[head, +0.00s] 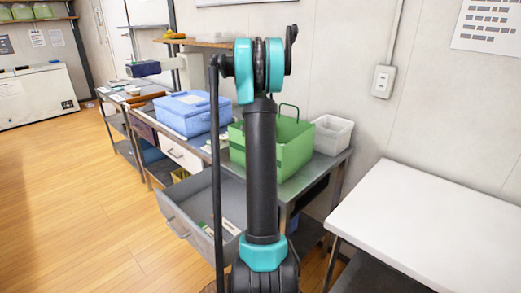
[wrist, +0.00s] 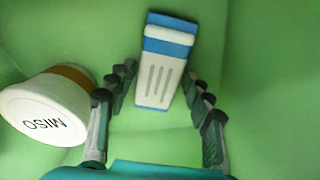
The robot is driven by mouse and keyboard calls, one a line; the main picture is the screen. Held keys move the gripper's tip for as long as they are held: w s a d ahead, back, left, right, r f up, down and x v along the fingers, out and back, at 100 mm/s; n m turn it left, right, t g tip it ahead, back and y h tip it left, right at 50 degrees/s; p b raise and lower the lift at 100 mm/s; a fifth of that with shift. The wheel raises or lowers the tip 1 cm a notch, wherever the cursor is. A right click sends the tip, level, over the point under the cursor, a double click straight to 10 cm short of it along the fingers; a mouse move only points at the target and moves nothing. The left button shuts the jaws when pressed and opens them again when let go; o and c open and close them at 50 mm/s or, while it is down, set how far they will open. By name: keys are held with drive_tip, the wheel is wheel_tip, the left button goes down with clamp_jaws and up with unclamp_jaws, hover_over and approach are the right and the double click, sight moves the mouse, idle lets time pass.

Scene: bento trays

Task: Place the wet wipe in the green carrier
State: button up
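The wet wipe (wrist: 165,75) looks like a blue-and-white packet with grey stripes. In the wrist view it lies against the green inside of the carrier (wrist: 255,55). My gripper (wrist: 158,78) is open, with its fingers on either side of the packet and a small gap showing at the left. In the head view the green carrier (head: 293,150) stands on the metal bench, partly behind my arm. My gripper and the packet cannot be seen in the head view.
A white MISO cup (wrist: 45,108) is in the carrier, left of my fingers. A blue lidded box (head: 188,112) and a white bin (head: 332,135) flank the carrier. A grey drawer (head: 185,222) is pulled out below. A white table (head: 430,225) at right is clear.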

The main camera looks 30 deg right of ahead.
drive_tip(key=shift+o, duration=0.9)
wheel_tip(320, 180, up, 12)
drive_tip(key=a, duration=0.1)
drive_tip(key=shift+a, duration=0.25)
idle(0.8)
